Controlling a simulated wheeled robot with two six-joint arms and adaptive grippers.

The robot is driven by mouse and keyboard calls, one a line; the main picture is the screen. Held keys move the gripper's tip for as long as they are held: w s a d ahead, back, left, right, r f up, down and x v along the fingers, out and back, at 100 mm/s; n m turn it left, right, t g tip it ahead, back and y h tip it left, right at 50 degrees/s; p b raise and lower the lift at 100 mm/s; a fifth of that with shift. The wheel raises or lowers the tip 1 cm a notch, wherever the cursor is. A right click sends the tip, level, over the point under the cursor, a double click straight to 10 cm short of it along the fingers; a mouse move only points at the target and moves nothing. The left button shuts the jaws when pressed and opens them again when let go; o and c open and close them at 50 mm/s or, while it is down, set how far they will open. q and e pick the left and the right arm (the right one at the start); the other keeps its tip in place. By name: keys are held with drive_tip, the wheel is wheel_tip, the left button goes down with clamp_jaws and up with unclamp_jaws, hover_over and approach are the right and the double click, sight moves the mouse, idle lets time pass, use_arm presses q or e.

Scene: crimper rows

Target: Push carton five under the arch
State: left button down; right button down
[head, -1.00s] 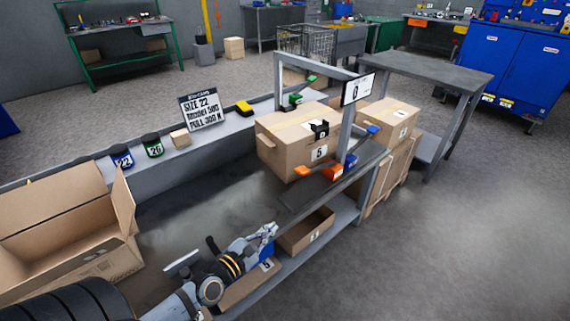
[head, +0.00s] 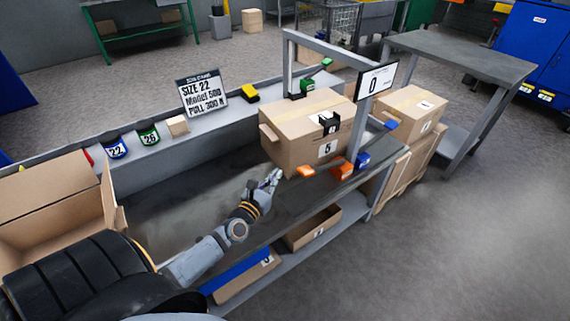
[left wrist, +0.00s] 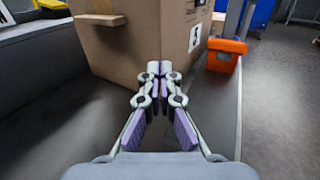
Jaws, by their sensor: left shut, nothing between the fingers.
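Carton five (head: 312,140) is a closed brown box labelled 5 on the bench at the arch. It also fills the upper middle of the left wrist view (left wrist: 135,42). The arch (head: 326,47) is a grey frame over the bench with a sign reading 0. The carton's far part is at the frame. My left gripper (head: 274,177) is shut and empty, just in front of the carton's near face. In the left wrist view its fingertips (left wrist: 153,68) appear close to the carton's lower edge; contact cannot be told. My right gripper is not in view.
Orange (head: 342,169) and blue (head: 362,160) items stand by the arch's right post. Another carton (head: 408,112) sits beyond the arch. An open box (head: 50,205) is at the left. The bench surface (head: 180,190) left of my gripper is clear.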

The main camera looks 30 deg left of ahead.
sight(289, 158)
use_arm(q)
drive_tip(key=w, duration=0.5)
drive_tip(key=shift+a, duration=0.15)
drive_tip(key=shift+w, duration=0.7)
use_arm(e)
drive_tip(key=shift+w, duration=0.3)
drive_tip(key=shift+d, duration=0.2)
